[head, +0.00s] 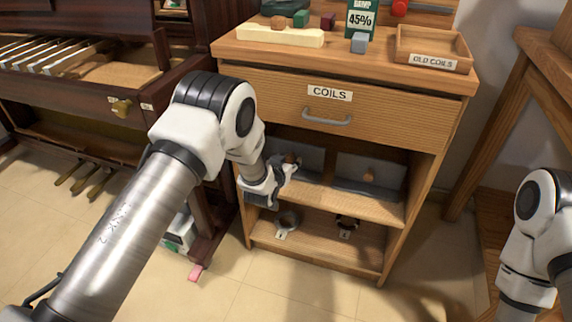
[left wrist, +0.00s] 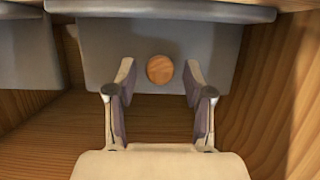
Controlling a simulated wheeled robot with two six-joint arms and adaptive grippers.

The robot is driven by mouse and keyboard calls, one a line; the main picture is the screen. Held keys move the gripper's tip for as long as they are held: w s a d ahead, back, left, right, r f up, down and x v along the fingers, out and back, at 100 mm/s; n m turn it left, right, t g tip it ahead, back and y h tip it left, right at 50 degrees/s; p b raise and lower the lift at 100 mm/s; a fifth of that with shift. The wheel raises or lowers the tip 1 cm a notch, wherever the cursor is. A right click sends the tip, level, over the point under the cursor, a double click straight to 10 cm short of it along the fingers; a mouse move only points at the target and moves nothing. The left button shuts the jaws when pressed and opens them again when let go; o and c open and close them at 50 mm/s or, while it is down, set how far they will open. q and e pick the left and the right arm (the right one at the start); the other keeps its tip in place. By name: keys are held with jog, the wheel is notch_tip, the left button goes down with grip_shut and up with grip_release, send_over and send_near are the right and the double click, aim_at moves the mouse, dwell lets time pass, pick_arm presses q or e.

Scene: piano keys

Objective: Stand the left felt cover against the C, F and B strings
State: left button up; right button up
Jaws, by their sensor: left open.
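The left felt cover (head: 312,158) is a grey panel with a round wooden knob, on the upper shelf of the cabinet. It fills much of the left wrist view (left wrist: 108,50). My left gripper (head: 290,166) reaches into the shelf in front of this cover. In the left wrist view its fingers (left wrist: 158,88) are open, one on each side of the wooden knob (left wrist: 160,69), with gaps on both sides. A second grey cover (head: 385,172) with a knob stands to the right. I cannot make out the C, F and B strings. My right gripper is out of frame.
The cabinet (head: 420,155) has a closed drawer labelled COILS (head: 290,95) above the shelf. Its side wall (left wrist: 275,110) is close beside the left gripper. Labelled items sit on the lower shelf (head: 315,250). An open piano (head: 110,105) stands at left.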

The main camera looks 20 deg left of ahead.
pick_arm(q)
grip_shut()
jog(key=shift+r+p, duration=1.2)
jog(key=shift+r, duration=0.3)
